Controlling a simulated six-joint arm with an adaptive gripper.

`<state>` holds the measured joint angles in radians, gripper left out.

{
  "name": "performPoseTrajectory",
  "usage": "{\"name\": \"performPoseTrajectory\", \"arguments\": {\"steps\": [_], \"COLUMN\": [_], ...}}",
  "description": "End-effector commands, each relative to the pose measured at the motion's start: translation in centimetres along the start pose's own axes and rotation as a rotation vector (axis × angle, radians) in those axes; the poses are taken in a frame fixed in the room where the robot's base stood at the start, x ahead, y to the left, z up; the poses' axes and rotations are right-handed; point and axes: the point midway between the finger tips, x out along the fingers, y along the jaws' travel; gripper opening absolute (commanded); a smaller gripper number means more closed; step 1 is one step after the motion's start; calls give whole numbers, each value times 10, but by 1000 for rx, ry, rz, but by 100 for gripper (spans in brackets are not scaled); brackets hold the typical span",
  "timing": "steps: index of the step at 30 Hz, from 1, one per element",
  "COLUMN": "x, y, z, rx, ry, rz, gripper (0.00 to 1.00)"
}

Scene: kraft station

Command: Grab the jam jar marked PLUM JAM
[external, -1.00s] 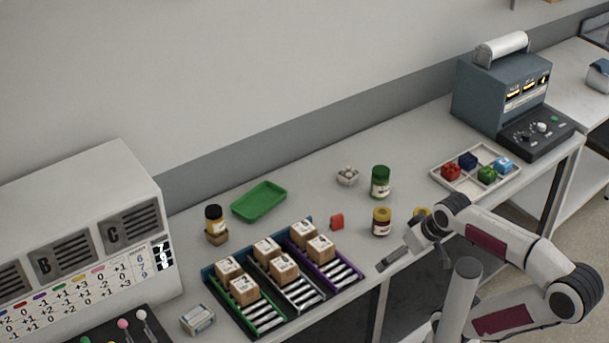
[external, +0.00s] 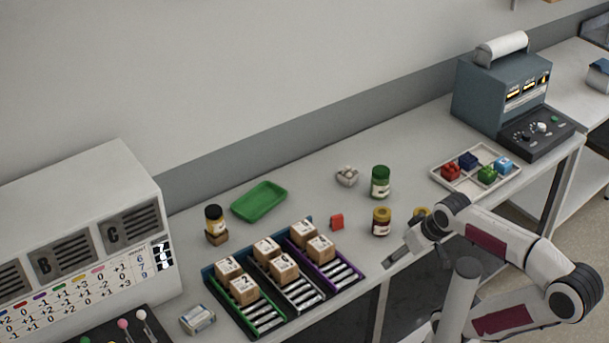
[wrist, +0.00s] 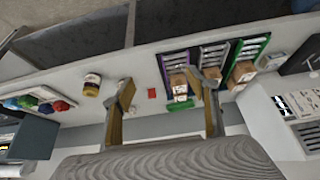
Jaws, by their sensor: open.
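Several jars stand on the bench, and their label text is too small to read, so I cannot tell which is PLUM JAM. A yellow-lidded jar (external: 381,222) stands upright near the front edge; a similar jar (wrist: 92,85) shows left of my fingers in the wrist view. A green-lidded jar (external: 380,182) is behind it. A dark-lidded jar (external: 214,219) stands on a small wooden block at left.
Racks (external: 262,318) with numbered boxes stand left of the gripper, a small red block (external: 337,222) between racks and jars. A green tray (external: 259,201) is behind.

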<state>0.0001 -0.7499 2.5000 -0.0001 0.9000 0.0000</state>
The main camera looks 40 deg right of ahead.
Motion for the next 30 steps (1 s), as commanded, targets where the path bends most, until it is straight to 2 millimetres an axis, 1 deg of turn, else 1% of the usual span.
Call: {"name": "performPoseTrajectory", "arguments": {"steps": [8,11,14,17,20,24,30], "x": [1,5,10,18,28,41,59], "y": [2,9,21,38,61,96,146], "z": [-2,-9,-19,-34,-50,-71,-96], "rx": [3,8,16,25,32,35,25], "ry": [3,12,27,49,74,109,155], "rz": [7,23,55,98,149,220,309], "gripper": [59,59,59,59,59,59,59]}}
